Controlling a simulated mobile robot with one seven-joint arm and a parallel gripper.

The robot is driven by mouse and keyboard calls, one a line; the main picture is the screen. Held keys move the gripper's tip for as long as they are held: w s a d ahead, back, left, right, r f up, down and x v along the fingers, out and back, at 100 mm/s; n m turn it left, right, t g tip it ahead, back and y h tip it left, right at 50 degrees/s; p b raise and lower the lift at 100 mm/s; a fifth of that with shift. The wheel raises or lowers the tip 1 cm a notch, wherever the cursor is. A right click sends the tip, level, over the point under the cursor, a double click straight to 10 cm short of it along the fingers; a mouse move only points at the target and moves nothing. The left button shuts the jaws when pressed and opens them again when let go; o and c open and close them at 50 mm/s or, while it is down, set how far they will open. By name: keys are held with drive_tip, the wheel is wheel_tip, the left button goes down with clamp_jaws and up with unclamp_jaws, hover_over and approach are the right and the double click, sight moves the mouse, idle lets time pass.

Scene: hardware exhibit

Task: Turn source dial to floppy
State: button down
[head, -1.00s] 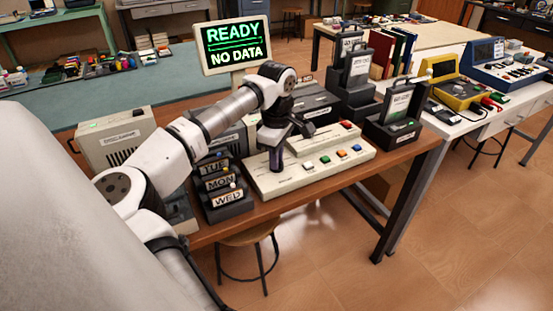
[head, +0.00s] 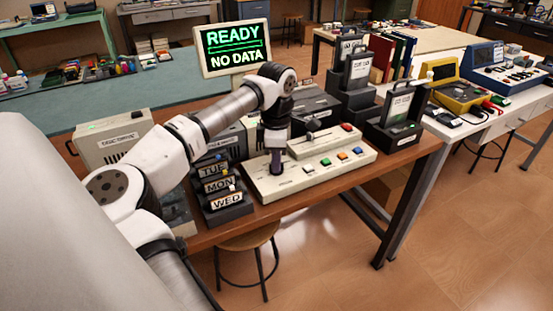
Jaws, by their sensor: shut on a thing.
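The cream control panel (head: 301,184) lies on the wooden table, with several coloured buttons (head: 341,155) along its right part. My gripper (head: 276,170) points straight down at the left part of this panel. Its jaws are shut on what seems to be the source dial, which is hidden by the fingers. The dial's pointer and its setting labels cannot be read from here. A monitor (head: 234,48) behind the panel shows green READY and white NO DATA.
Stacked holders with day labels (head: 226,199) stand close left of the panel. A dark cartridge holder (head: 393,130) stands at its right. Grey drive boxes (head: 113,139) stand behind. The table's front edge (head: 327,189) is close to the panel.

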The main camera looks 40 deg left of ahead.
drive_tip(key=c, duration=1.4)
unclamp_jaws()
drive_tip(key=shift+c, duration=0.2)
wheel_tip(320, 180, up, 14)
drive_tip(key=shift+b, duration=0.3)
